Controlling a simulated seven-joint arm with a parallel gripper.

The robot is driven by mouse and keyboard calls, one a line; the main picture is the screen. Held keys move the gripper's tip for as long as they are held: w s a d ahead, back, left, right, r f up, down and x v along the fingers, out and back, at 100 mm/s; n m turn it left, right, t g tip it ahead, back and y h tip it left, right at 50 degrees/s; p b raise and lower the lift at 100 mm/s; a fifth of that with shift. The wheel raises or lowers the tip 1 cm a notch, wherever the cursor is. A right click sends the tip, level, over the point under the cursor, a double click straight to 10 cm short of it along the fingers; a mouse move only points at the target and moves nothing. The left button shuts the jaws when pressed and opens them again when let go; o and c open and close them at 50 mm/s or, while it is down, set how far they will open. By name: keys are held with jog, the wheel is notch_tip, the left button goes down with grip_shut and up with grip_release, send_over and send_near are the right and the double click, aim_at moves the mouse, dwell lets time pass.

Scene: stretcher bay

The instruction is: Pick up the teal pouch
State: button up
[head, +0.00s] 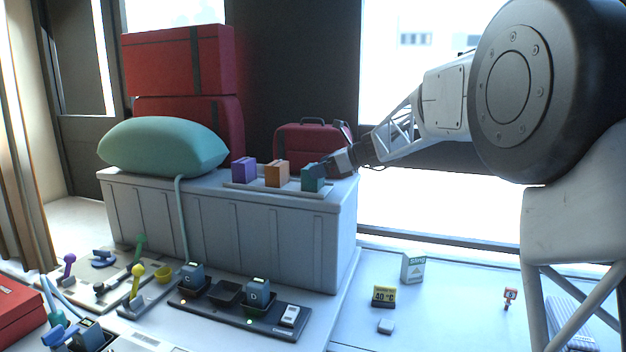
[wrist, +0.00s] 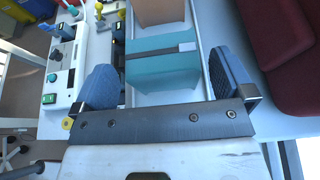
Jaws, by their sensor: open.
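The teal pouch (head: 313,178) is a small block-like pouch at the right end of a row on a light tray (head: 285,190) on top of the grey bench. In the wrist view the teal pouch (wrist: 163,68) has a dark strap across it and lies between my two fingers. My gripper (head: 330,168) is at the pouch from the right, partly covering it in the head view. In the wrist view my gripper (wrist: 168,80) is open, with a blue-grey finger on each side of the pouch. Gaps show between the fingers and the pouch.
An orange pouch (head: 277,174) and a purple pouch (head: 244,170) stand left of the teal one. A red case (head: 305,143) stands close behind, and a large teal pillow (head: 163,146) lies at the left. The lower counter holds a dark charger rack (head: 226,293).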

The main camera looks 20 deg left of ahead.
jog(key=shift+x, duration=2)
jog(key=shift+w+r, duration=0.1)
jog(key=shift+r, duration=0.05)
jog(key=shift+c, duration=0.5)
jog(key=c, duration=0.7)
